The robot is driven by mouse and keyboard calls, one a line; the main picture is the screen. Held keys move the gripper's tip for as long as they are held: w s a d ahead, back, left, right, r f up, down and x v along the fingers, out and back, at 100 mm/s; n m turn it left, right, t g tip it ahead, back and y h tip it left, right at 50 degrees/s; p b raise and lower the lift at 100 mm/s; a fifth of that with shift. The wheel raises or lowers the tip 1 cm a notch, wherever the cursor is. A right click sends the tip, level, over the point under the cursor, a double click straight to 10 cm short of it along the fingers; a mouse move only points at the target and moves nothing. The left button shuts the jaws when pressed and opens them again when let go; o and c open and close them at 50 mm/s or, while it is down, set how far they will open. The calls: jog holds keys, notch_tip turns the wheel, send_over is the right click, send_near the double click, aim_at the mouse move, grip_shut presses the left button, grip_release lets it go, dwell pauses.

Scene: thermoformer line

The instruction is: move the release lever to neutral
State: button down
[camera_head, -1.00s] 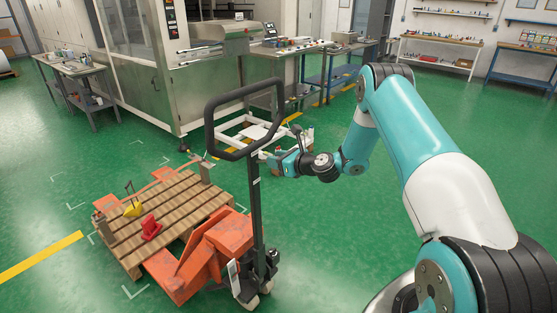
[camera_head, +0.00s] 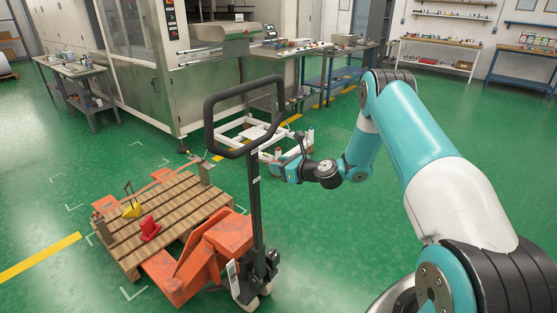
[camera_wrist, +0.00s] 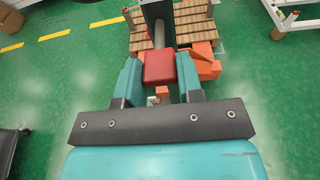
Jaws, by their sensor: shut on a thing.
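The release lever shows in the wrist view as a red block (camera_wrist: 159,68) on a short pale stem, in front of the dark tiller column (camera_wrist: 156,22). My gripper (camera_wrist: 160,84) has one teal finger on each side of the block and is shut on it. In the head view my gripper (camera_head: 276,160) is just right of the tiller column (camera_head: 256,190), below the black loop handle (camera_head: 243,117). The lever is too small to make out clearly there.
The orange pallet truck (camera_head: 192,264) stands under a wooden pallet (camera_head: 165,223) carrying a yellow piece (camera_head: 132,210) and a red piece (camera_head: 150,229). A white frame (camera_head: 240,128) stands behind the handle. Green floor is open around the truck.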

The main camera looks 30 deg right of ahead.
jog(key=shift+f, duration=0.2)
jog(key=shift+s+f+b, duration=0.1)
jog(key=shift+f+b, duration=0.55)
jog(key=shift+f, duration=0.15)
jog(key=c, duration=0.7)
grip_release()
jog(key=shift+r, duration=0.25)
jog(key=p+v, duration=0.1)
jog(key=v, duration=0.6)
jog(key=shift+p, duration=0.35)
jog(key=shift+d, duration=0.1)
